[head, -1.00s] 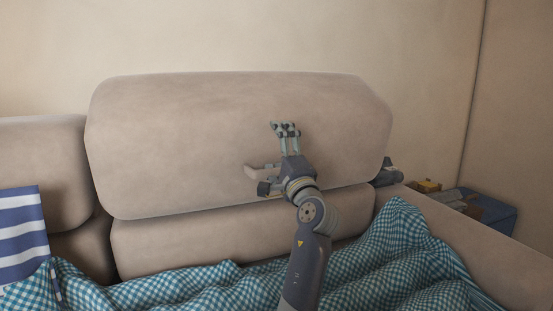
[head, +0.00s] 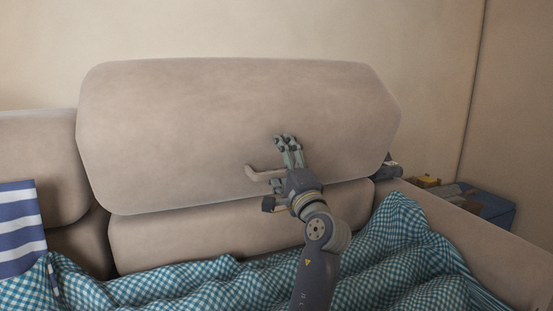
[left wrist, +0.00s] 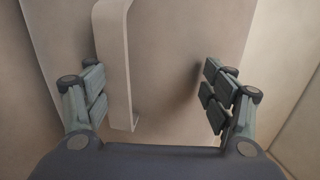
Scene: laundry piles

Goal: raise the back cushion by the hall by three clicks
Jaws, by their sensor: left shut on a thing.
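The beige back cushion (head: 190,125) stands raised at the middle of the sofa, its top above the neighbouring cushion on the left. A pale handle (head: 262,173) sticks out of its front; it also shows in the left wrist view (left wrist: 116,70). My left gripper (head: 277,172) is at the cushion's front and is shut on the handle. In the left wrist view the handle lies between the fingers (left wrist: 160,100), close to the left-hand pads, and the right-hand pads look apart from it. My right gripper is not in view.
A lower beige cushion (head: 150,240) sits under the raised one. A teal checked cloth (head: 400,255) covers the seat, and a blue-and-white striped cloth (head: 18,225) lies at left. Beyond the sofa arm (head: 480,240) is a blue box (head: 485,203) beside other small items.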

